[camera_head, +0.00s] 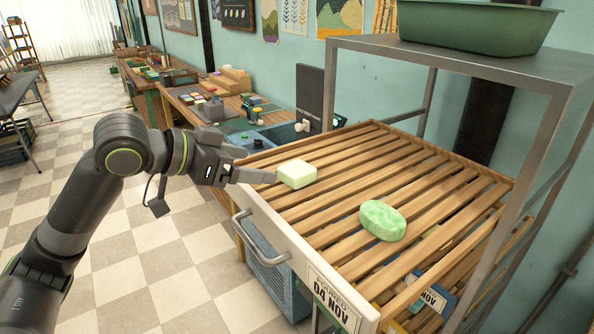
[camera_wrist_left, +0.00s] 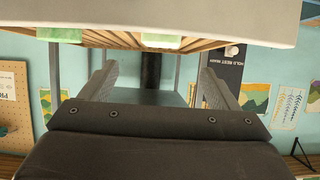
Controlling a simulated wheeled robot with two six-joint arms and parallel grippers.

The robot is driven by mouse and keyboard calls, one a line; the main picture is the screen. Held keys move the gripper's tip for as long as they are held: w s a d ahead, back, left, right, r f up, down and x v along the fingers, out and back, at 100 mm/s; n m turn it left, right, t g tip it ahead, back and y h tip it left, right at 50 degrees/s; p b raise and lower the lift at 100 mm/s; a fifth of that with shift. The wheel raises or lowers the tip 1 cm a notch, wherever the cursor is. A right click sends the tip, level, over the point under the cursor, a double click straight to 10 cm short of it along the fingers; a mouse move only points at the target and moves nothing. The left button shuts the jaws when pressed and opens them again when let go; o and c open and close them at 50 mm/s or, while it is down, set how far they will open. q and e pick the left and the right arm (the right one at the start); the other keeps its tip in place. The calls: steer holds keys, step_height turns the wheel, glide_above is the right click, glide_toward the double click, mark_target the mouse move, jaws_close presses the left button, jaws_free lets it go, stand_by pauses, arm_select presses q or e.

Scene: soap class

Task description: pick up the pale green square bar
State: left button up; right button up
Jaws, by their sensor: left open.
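The pale green square bar (camera_head: 297,174) lies on the slatted wooden rack (camera_head: 340,222), near its front left edge. My left gripper (camera_head: 262,176) comes in from the left, with its fingertips close beside the bar. I cannot tell whether they touch it. In the left wrist view, which is upside down, the two fingers (camera_wrist_left: 158,82) are spread with nothing between them. A pale green piece at the top middle there (camera_wrist_left: 160,39) seems to be the square bar, partly hidden by the rack's front board. My right gripper is not in view.
A mottled green oval bar (camera_head: 382,220) lies on the rack, right of the square bar. A metal frame (camera_head: 545,130) stands over the rack's right side, with a green tub (camera_head: 478,25) on top. A metal handle (camera_head: 255,238) sticks out from the rack's front board.

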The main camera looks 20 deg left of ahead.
mark_target(295, 169)
arm_select(q)
steer(key=shift+p+x, duration=0.45)
steer(key=shift+x, duration=2.1)
steer(key=shift+w+d, duration=0.25)
steer(key=shift+w, duration=0.15)
steer(key=p+x, duration=0.1)
steer(key=x, duration=0.2)
steer(key=shift+w, duration=0.1)
steer(key=shift+w+d+f+p, duration=0.25)
steer(key=shift+w+f+p, duration=0.05)
steer(key=shift+w+p, duration=0.1)
steer(key=c, duration=1.2)
steer(key=shift+o, duration=0.2)
